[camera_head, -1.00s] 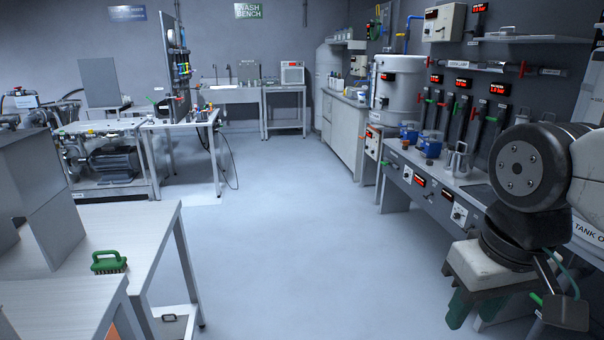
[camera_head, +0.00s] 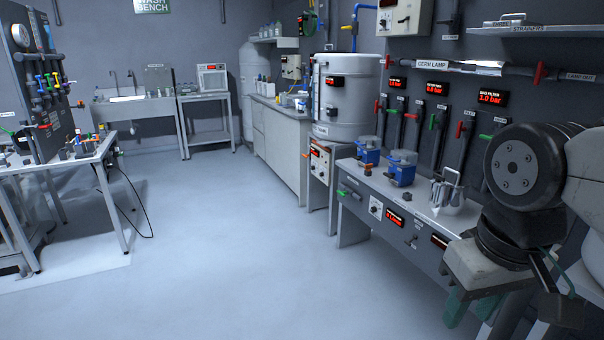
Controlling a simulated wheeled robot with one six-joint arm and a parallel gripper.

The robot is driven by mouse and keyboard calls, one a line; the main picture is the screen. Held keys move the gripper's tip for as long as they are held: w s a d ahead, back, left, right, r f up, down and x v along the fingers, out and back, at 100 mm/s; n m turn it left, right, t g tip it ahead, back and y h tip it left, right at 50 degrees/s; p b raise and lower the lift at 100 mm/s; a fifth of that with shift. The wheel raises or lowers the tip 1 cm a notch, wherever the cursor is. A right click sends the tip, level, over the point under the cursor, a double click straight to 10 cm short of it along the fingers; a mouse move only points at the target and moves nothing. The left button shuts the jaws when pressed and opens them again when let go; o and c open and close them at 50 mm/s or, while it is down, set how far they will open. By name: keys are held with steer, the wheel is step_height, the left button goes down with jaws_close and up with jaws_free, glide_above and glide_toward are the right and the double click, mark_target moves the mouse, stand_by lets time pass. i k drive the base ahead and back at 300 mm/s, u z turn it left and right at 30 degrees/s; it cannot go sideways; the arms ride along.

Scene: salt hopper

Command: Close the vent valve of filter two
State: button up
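On the right wall is a row of dark upright pipes (camera_head: 440,135) with small red and green handles. A green handle (camera_head: 433,121) and a red handle (camera_head: 460,130) show in the middle, and another green handle (camera_head: 486,137) stands nearer me. The small labels are too blurred to tell which handle is filter two's vent valve. My gripper (camera_head: 498,318) points down at the lower right, in front of the bench. Its green fingers look apart with nothing between them; their tips are partly cut off.
The grey bench (camera_head: 420,215) below the pipes carries two blue devices (camera_head: 402,168) and a metal jug (camera_head: 449,192). A steel tank (camera_head: 346,90) stands beyond it. A table (camera_head: 60,160) with tools is at the left. The floor (camera_head: 230,250) between is clear.

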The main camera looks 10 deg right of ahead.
mark_target(433, 121)
steer(key=z, duration=0.5)
steer(key=i, duration=2.05)
steer(key=u, duration=1.2)
steer(key=i, duration=1.5)
steer(key=z, duration=3.1)
